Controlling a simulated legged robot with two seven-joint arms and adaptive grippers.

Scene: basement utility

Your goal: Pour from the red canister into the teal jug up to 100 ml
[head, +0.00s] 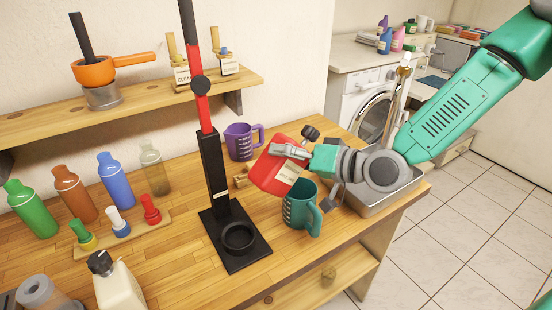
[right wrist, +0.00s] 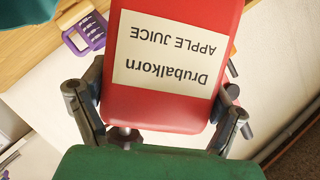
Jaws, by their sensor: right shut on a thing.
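The red canister (head: 272,173) is held in my right gripper (head: 289,151), tilted above and slightly left of the teal jug. In the right wrist view the red canister (right wrist: 165,110) fills the space between the two fingers of the right gripper (right wrist: 165,118), and its label reads "Drubalkorn APPLE JUICE". The teal jug (head: 302,208) stands upright on the wooden counter with its handle to the right. The canister covers part of the jug's left rim. I cannot see any stream or the level inside the jug. My left gripper is not in view.
A black stand (head: 232,238) with a tall post is left of the jug. A purple jug (head: 241,142) stands behind. A metal sink basin (head: 385,200) lies to the right. Several bottles (head: 72,190) stand at left. A shelf (head: 140,105) runs along the wall.

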